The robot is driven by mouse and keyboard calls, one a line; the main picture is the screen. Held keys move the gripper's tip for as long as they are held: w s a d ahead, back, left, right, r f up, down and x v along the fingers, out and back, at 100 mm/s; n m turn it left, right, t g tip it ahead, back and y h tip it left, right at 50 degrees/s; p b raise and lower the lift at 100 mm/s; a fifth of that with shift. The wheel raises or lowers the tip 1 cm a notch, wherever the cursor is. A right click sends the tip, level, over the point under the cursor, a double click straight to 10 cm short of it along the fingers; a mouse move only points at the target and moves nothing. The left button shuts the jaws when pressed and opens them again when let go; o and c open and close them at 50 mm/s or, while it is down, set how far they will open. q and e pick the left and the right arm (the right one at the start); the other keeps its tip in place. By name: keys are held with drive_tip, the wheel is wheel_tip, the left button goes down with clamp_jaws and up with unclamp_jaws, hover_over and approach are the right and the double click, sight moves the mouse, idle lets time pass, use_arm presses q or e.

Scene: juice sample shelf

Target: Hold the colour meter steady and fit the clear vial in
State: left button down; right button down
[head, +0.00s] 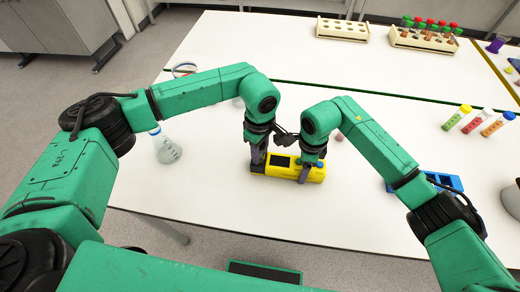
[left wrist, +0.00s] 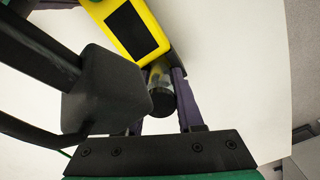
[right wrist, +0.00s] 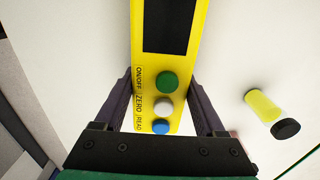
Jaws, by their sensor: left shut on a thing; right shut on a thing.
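The yellow colour meter (head: 318,175) lies on the white table, with a dark screen and green, white and blue buttons. My right gripper (head: 305,174) is shut on its button end; the right wrist view shows the fingers on both sides of the meter (right wrist: 200,65). My left gripper (head: 257,160) is at the other end. In the left wrist view it is shut on a clear vial (left wrist: 158,76) with a black cap, right at the meter's screen end. The vial's far end is hidden there, so I cannot tell whether it is inside the meter.
A yellow vial with a black cap (right wrist: 264,106) is beside the meter. A flask (head: 166,150) stands to the left. Several coloured tubes (head: 478,121) and a blue rack (head: 445,181) are at the right. Tube racks (head: 342,30) stand at the back.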

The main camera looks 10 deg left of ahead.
use_arm(q)
drive_tip(key=shift+s+f, duration=0.1)
drive_tip(key=shift+f, duration=0.15)
drive_tip(key=shift+r, duration=0.65)
drive_tip(key=shift+f, duration=0.55)
idle(0.5)
drive_tip(key=shift+r, duration=0.55)
drive_tip(key=shift+f, duration=0.65)
drive_tip(key=shift+r, duration=0.1)
drive_tip(key=shift+r, duration=0.55)
